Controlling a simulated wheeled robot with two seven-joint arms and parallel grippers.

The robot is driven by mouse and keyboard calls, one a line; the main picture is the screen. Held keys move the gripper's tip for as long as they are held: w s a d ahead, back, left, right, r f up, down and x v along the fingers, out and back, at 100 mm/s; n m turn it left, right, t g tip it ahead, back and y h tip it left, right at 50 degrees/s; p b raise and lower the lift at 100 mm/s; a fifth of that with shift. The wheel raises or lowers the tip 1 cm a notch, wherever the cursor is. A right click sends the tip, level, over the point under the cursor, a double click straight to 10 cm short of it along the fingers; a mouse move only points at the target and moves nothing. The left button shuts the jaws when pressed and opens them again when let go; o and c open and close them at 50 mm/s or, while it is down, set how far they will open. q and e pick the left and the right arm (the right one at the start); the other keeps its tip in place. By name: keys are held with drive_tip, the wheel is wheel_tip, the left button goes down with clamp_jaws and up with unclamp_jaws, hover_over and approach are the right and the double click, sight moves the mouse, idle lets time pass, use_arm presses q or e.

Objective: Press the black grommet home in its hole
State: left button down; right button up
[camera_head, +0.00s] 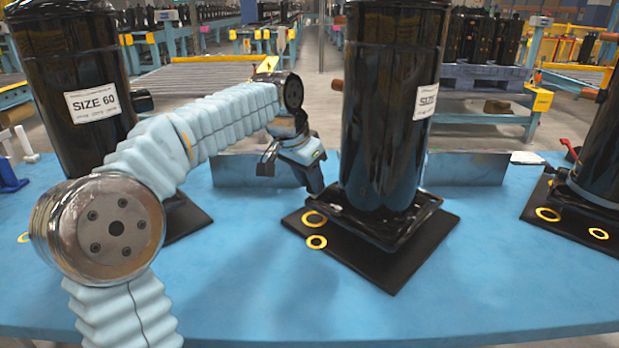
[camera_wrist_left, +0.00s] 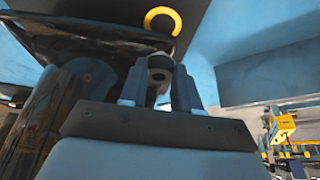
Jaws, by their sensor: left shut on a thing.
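My left gripper (camera_head: 290,178) is just left of the middle black compressor (camera_head: 390,110), above the blue table. In the left wrist view the gripper (camera_wrist_left: 158,88) is shut on a small dark ring-like piece with a hole, which I take to be the black grommet (camera_wrist_left: 160,74). A yellow ring (camera_wrist_left: 162,20) shows beyond the fingertips, apart from the grommet in the picture. In the head view, two yellow rings (camera_head: 317,242) lie at the left corner of the middle compressor's black base (camera_head: 395,270). The grommet is not clear in the head view. My right gripper is not in view.
Another black compressor marked SIZE 60 (camera_head: 75,90) stands at left, behind my left arm. A third (camera_head: 600,150) stands at the right edge. Low metal plates (camera_head: 465,168) stand at the table's back. The front of the blue table (camera_head: 270,300) is clear.

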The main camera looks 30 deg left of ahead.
use_arm(q)
drive_tip(key=shift+p, duration=0.3)
idle(0.6)
drive_tip(key=shift+f+b, duration=1)
drive_tip(key=shift+f, duration=0.25)
drive_tip(key=c, duration=0.7)
unclamp_jaws()
drive_tip(key=shift+c, duration=0.2)
drive_tip(key=p+v, duration=0.2)
drive_tip(key=v, duration=1.1)
drive_tip(key=shift+s+r, duration=0.2)
drive_tip(key=shift+r, duration=0.15)
